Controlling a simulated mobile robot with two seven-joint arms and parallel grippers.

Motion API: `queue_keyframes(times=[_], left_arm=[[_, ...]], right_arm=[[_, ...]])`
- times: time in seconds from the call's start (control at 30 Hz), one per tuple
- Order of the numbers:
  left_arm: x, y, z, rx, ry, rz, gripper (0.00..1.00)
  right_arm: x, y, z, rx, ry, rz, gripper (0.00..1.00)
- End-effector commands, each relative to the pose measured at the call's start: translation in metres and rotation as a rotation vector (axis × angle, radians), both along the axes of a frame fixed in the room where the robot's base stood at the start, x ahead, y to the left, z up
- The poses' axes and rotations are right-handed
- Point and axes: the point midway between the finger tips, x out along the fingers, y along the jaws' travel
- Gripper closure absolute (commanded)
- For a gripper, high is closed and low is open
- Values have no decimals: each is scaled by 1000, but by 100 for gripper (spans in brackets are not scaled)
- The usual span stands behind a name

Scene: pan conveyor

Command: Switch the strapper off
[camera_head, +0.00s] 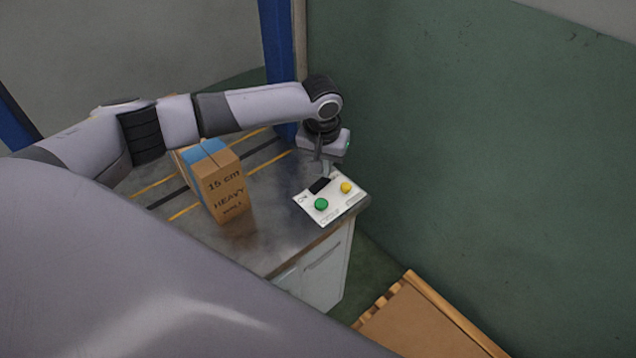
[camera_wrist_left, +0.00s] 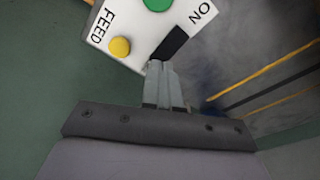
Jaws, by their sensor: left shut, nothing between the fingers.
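The strapper's white control panel (camera_head: 330,205) sits on the corner of the metal table. It carries a green button (camera_head: 321,204), a yellow button (camera_head: 346,187) and a black switch (camera_head: 320,185). In the left wrist view the panel (camera_wrist_left: 118,25) shows the words ON and FEED, with the black switch (camera_wrist_left: 171,43) near its edge. My left gripper (camera_head: 325,172) points down at the panel's far edge, by the switch. In the wrist view its fingers (camera_wrist_left: 156,66) are shut and empty, their tips at the switch's end. I cannot tell whether they touch it. My right gripper is not in view.
A cardboard box (camera_head: 225,188) marked 15 cm heavy stands on the table (camera_head: 262,249), left of the panel, with blue on top. A green wall (camera_head: 480,140) rises at the right. A wooden pallet-like piece (camera_head: 420,322) lies at lower right.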

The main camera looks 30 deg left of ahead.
Motion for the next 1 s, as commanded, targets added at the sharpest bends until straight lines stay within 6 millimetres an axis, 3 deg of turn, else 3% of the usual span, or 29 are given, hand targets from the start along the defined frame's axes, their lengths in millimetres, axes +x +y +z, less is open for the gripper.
queue_keyframes(times=[1.0], left_arm=[[0,0,-16,-1,0,-1,100]], right_arm=[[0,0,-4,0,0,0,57]])
